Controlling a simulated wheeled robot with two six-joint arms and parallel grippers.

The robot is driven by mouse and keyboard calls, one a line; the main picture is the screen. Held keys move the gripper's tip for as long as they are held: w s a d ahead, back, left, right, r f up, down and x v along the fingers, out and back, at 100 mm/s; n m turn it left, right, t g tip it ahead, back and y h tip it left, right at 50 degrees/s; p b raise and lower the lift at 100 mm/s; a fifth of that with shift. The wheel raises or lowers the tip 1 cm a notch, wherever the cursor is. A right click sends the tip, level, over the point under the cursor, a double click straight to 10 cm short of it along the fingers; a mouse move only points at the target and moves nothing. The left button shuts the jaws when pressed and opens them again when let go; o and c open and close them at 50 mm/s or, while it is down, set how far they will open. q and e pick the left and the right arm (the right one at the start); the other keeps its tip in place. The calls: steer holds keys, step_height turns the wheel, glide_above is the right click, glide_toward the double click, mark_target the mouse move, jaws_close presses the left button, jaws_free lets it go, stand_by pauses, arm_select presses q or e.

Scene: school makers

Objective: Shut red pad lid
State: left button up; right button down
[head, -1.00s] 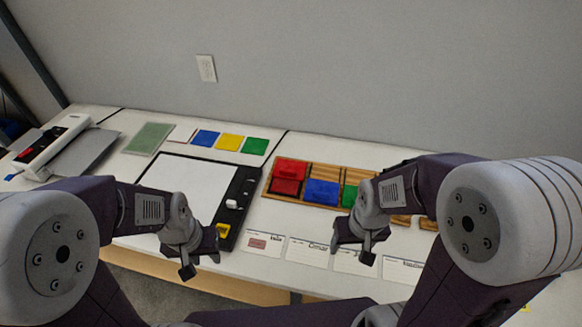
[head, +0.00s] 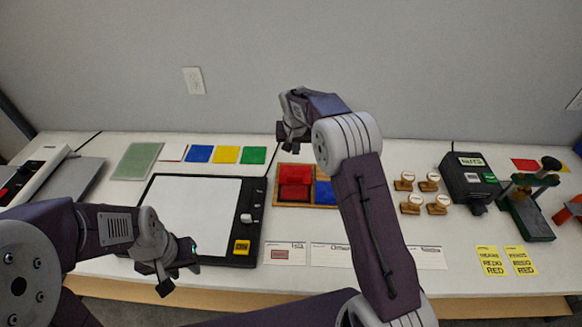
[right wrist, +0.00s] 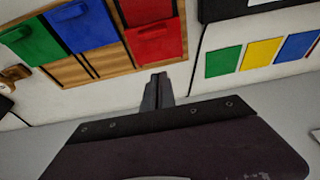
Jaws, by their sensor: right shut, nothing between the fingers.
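The red pad (head: 293,193) sits at the left end of a wooden tray (head: 290,206). Its red lid (head: 294,174) stands raised at the back. In the right wrist view the lid (right wrist: 158,45) with its tab and the red pad (right wrist: 145,10) both show. My right gripper (head: 290,145) is shut and empty, above the table behind the tray. Its fingertips (right wrist: 157,90) are apart from the lid, on its back side. My left gripper (head: 178,279) looks open and empty, in front of the table's front edge.
A blue pad (head: 324,192) is beside the red one; a green pad (right wrist: 30,42) is beyond it. My right arm hides the tray's right part in the head view. Coloured squares (head: 226,154) lie back left, a black-framed board (head: 246,220) left, wooden stamps (head: 411,205) right.

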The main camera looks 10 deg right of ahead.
glide_above(294, 169)
steer(key=f, duration=0.9)
steer(key=shift+s+d+p, duration=0.1)
steer(key=shift+s+p, duration=0.2)
steer(key=shift+s+f, duration=0.15)
steer(key=s, duration=0.1)
steer(key=s+a, duration=0.1)
steer(key=shift+s+p, duration=0.3)
steer(key=shift+s, duration=0.4)
steer(key=shift+a, duration=0.1)
